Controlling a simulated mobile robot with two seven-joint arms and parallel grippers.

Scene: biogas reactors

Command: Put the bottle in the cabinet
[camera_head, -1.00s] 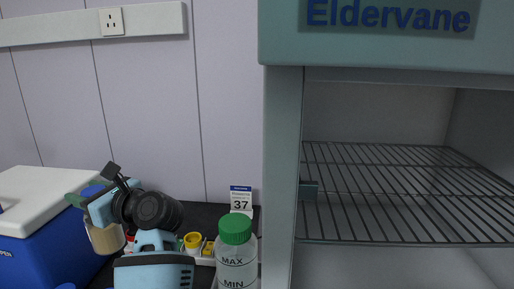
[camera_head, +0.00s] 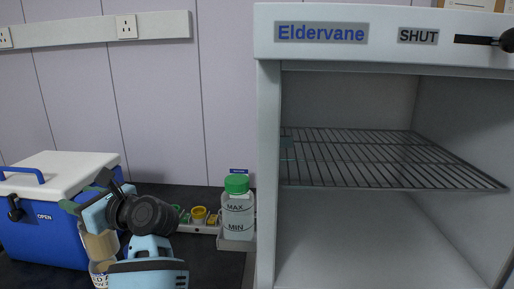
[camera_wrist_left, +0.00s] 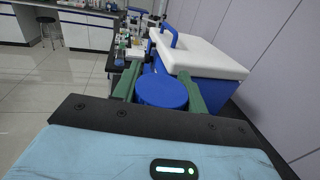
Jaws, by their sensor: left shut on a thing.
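My left gripper (camera_head: 96,204) is at the lower left of the head view. It is shut on a bottle (camera_head: 101,247) with a tan body and a label low down. In the left wrist view the bottle's round blue cap (camera_wrist_left: 162,92) sits between the two green fingers. The bottle hangs in front of the cooler; its far side is hidden. The cabinet (camera_head: 268,180), marked Eldervane, stands open at the right, apart from the gripper. It has a wire shelf (camera_head: 385,160) with nothing on it and a bare floor (camera_head: 370,245). My right gripper is not in view.
A blue cooler box (camera_head: 45,235) with a white lid stands left on the dark bench (camera_head: 205,270). A green-capped bottle marked MAX and MIN (camera_head: 238,217) stands close to the cabinet's left side. Small coloured items (camera_head: 199,214) lie in a tray beside it.

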